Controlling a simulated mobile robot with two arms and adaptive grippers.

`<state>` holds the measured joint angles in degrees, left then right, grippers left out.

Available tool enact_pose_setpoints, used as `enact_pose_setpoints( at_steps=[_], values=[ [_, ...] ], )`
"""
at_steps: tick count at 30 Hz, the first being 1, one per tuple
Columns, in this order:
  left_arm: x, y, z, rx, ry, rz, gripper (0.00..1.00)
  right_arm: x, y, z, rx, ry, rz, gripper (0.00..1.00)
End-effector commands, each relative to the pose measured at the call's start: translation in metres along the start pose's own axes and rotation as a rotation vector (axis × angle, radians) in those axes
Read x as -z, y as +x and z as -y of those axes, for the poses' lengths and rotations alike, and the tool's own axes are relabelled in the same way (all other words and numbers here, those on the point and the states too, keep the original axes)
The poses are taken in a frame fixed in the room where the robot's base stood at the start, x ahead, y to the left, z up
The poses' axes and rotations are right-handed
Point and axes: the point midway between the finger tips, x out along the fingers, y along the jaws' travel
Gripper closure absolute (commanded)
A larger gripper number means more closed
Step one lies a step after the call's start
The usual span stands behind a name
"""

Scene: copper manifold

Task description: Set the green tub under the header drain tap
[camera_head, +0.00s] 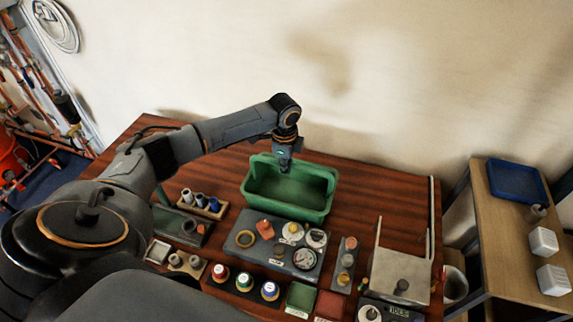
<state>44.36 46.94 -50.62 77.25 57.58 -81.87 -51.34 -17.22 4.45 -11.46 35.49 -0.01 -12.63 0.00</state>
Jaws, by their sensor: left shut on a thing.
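The green tub (287,203) is an open rectangular bin at the back of the wooden table, near the wall. It looks upright and empty. My left gripper (284,164) points down at the tub's far rim and is shut on it. Its fingertips are small and partly hidden at the rim. I cannot tell whether the tub is lifted off the table. Copper pipework (32,75) runs along the wall at the far left. I cannot pick out the header drain tap in it. My right gripper is not in view.
An orange bucket (8,158) stands below the pipes. A side table with a blue tray (516,180) is at right.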

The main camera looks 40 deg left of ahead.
Motion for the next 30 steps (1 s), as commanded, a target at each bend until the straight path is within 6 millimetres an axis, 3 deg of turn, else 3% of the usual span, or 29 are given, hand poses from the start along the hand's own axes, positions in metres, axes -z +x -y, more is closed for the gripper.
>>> enact_pose_setpoints(
  at_steps=[6, 7, 11, 23, 30],
  values=[
    [0.000, 0.001, 0.000, 0.000, 0.000, -0.001, 1.00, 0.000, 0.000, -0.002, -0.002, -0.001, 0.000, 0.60],
    [0.000, 0.002, -0.001, -0.001, 0.000, 0.000, 0.87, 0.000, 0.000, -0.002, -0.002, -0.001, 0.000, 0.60],
    [0.000, 0.002, 0.000, -0.001, 0.000, 0.000, 0.62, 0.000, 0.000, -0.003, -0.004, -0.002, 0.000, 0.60],
    [0.000, -0.005, 0.000, 0.001, 0.000, 0.000, 0.62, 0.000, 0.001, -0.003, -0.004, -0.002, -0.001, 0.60],
    [0.000, -0.049, 0.001, 0.004, 0.001, -0.002, 0.62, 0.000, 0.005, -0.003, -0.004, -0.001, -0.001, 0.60]
  ],
)
